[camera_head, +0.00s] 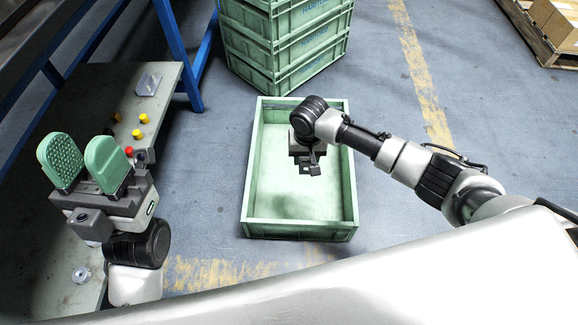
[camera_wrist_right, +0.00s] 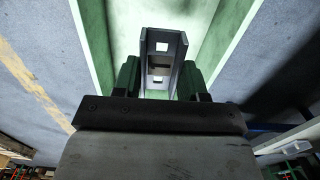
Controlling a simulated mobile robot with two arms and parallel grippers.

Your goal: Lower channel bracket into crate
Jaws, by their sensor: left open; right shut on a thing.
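The green crate (camera_head: 300,230) stands on the floor in the middle of the head view, its inside largely bare. My right gripper (camera_head: 309,166) is over the crate, pointing down. In the right wrist view, the grey channel bracket (camera_wrist_right: 160,48), with square holes in its web, sits between the green fingers of my right gripper (camera_wrist_right: 160,82), which is shut on it. In the head view the bracket is mostly hidden by the gripper; I cannot tell its height above the crate floor. My left gripper (camera_head: 86,168) is open and empty at the left, its green pads pointing up.
A worktable (camera_head: 110,85) at the left holds a small grey metal part (camera_head: 148,84), yellow buttons (camera_head: 142,118) and a red button (camera_head: 129,151). Stacked green crates (camera_head: 285,45) stand behind the open crate. A pallet with cartons (camera_head: 555,22) is at the far right. Floor right of the crate is clear.

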